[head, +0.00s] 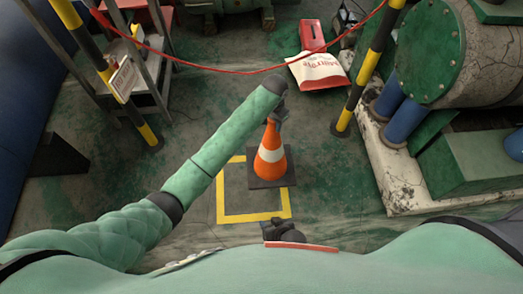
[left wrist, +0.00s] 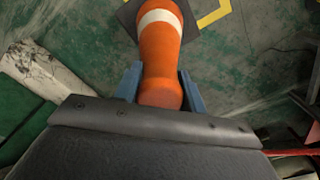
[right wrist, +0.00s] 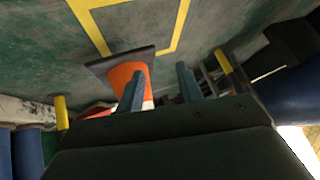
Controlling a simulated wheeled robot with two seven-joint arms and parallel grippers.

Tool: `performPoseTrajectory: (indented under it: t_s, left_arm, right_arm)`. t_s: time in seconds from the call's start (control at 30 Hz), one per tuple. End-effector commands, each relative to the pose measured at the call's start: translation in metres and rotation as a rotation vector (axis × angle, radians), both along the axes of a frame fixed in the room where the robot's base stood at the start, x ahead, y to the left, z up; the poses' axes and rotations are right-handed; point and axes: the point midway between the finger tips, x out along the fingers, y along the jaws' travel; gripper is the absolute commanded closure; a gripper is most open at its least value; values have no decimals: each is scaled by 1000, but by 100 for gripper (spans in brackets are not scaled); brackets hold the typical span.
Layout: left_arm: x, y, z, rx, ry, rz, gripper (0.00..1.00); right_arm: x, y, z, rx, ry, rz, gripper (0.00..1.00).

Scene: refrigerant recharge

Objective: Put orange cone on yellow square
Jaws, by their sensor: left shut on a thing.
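The orange cone (head: 270,160) has a white band and a dark square base. In the head view it stands upright over the upper right part of the yellow square (head: 255,217), a floor outline, hiding its right side and corner. I cannot tell whether the base touches the floor. My left gripper (head: 275,118) is at the cone's top; in the left wrist view its blue fingers (left wrist: 160,88) close on both sides of the cone (left wrist: 160,60). My right gripper (head: 283,232) is low in the head view. In the right wrist view its fingers (right wrist: 160,88) are apart and empty, with the cone (right wrist: 122,78) beyond.
A red rope (head: 235,72) hangs between striped posts (head: 365,75) behind the cone. Green machinery (head: 430,50) on a concrete block (head: 395,185) stands at right. A metal rack (head: 150,60) is at upper left. Bare floor lies inside the outline's left part.

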Motion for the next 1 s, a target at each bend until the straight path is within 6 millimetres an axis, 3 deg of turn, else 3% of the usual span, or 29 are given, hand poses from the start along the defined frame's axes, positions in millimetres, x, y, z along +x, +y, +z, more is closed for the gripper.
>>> performPoseTrajectory:
  t_s: [0.6, 1.0]
  left_arm:
    - [-23, 91, -54, 0, -1, 2, 100]
    - [-25, 101, -71, -1, -1, 1, 100]
  right_arm:
    - [0, 1, 10, -1, 14, 5, 64]
    - [3, 1, 14, 0, 5, 2, 64]
